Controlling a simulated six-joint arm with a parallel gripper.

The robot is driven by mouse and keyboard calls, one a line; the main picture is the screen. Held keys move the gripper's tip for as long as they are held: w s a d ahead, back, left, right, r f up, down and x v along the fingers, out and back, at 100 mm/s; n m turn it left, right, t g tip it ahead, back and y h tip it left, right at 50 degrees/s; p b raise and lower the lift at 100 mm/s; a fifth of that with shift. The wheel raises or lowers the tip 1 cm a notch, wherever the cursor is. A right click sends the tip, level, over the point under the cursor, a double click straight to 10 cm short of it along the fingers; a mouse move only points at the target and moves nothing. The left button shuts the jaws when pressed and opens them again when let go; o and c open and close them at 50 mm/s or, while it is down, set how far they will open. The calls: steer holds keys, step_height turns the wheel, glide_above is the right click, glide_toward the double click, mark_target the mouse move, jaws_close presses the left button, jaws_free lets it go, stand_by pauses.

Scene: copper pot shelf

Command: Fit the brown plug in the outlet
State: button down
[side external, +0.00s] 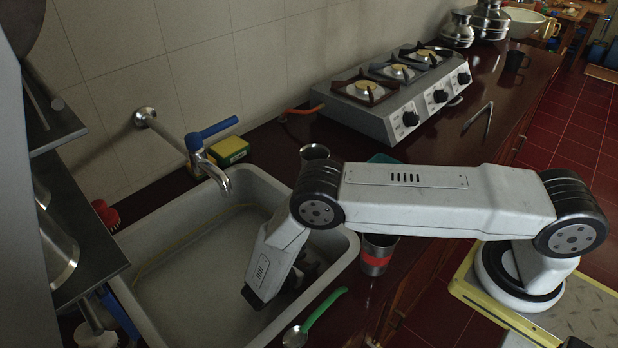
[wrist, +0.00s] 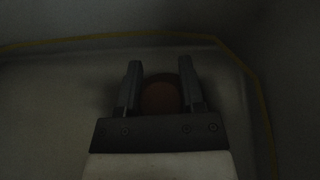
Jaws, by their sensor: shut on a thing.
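The brown plug (wrist: 160,98) is a dim, round, reddish-brown disc between the two fingers of my gripper (wrist: 159,74) in the wrist view. The fingers are shut on it. My gripper is inside the grey sink basin (side external: 190,295), low over its floor. In the side external view my forearm and wrist hide most of the gripper, and the plug does not show. I cannot make out the outlet in either view. The wrist view is too dark to tell whether the plug touches the basin floor or lies over the outlet.
A tap with a blue lever (side external: 212,131) reaches over the basin's back left. A yellow sponge (side external: 229,151) lies behind the rim. A green-handled spoon (side external: 322,310) and a metal cup with a red band (side external: 375,262) are right of the basin. A dark shelf (side external: 75,225) stands left.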

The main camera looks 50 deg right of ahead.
mark_target(289, 292)
steer(key=shift+f, duration=0.45)
steer(key=shift+c, duration=0.6)
jaws_free()
steer(key=shift+a, duration=0.1)
steer(key=shift+v, duration=3.8)
